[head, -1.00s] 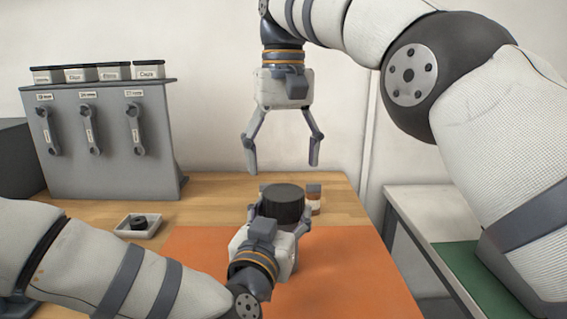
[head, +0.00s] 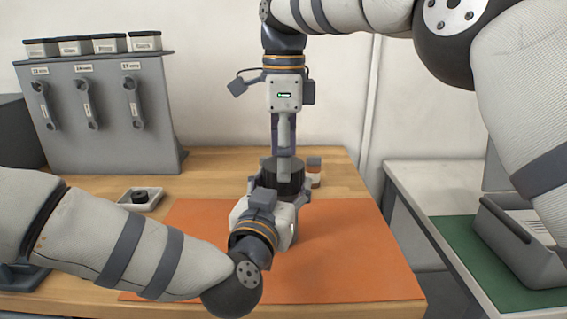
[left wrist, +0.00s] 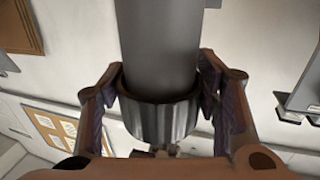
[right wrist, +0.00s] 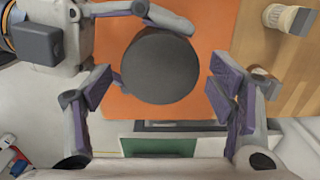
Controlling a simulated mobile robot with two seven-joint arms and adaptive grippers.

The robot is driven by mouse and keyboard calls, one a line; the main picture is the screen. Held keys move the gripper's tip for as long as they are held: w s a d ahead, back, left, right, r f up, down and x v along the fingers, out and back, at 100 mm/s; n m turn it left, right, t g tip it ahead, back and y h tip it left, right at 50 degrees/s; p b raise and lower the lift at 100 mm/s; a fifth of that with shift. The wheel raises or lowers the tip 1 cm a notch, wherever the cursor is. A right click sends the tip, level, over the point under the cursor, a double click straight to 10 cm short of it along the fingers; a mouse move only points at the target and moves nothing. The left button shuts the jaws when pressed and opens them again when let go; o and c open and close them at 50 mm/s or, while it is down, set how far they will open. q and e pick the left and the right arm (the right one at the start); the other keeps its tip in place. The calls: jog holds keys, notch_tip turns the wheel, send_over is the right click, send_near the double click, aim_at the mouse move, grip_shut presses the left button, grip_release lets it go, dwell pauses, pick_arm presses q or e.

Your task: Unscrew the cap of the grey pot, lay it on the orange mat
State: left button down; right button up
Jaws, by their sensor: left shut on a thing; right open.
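The dark ribbed cap (head: 284,177) sits on top of the grey pot (left wrist: 160,45), which is upright over the orange mat (head: 350,255). My left gripper (head: 277,200) is shut on the pot from the near side; its fingers flank the pot just by the cap (left wrist: 160,118) in the left wrist view. It hides most of the pot in the head view. My right gripper (head: 284,155) points down above the cap, seen edge-on. The right wrist view shows its fingers (right wrist: 158,88) open, with the cap's round top (right wrist: 158,65) between and beyond them.
A small white tray (head: 153,205) with a dark ring stands left of the mat. Behind it is a grey rack (head: 110,165) with hanging wrenches and labelled jars. A small brown-and-white item (head: 314,170) stands behind the pot. The mat's right part is clear.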

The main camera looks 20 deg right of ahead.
jog(key=shift+f, duration=1.5)
jog(key=shift+c, duration=0.6)
jog(key=c, duration=1.1)
jog(key=o, duration=1.3)
jog(key=shift+r, duration=0.15)
notch_tip(320, 180, up, 7)
jog(key=shift+r, duration=0.2)
jog(key=shift+c, duration=0.4)
notch_tip(320, 180, down, 8)
jog(key=shift+r, duration=0.15)
